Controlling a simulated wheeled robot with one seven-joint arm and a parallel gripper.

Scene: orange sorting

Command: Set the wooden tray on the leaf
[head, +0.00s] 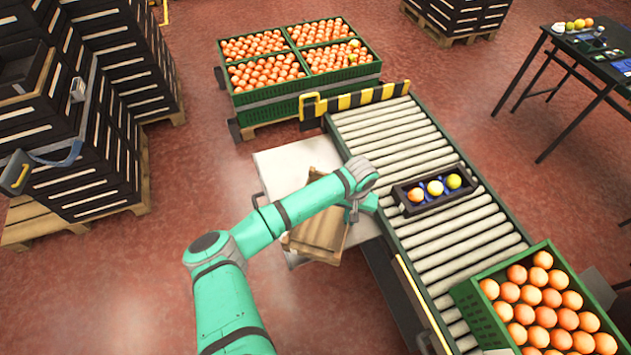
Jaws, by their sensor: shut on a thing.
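The wooden tray (322,236) is brown and lies partly under my arm in the head view, so its middle is hidden. My gripper (355,211) is at the tray's right side, shut on it; the fingertips are mostly hidden by my wrist. The leaf (279,168) is a pale flat panel on the left side of the roller conveyor. The tray is over the leaf and looks slanted, with its near end reaching past the leaf's near edge. I cannot tell whether the tray touches the leaf.
The roller conveyor (450,238) carries a dark tray (443,204) with three fruits. A green crate of oranges (482,318) stands at its near end. More orange crates (285,103) stand behind, stacked black crates (75,190) at left, and a dark table (589,66) at right.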

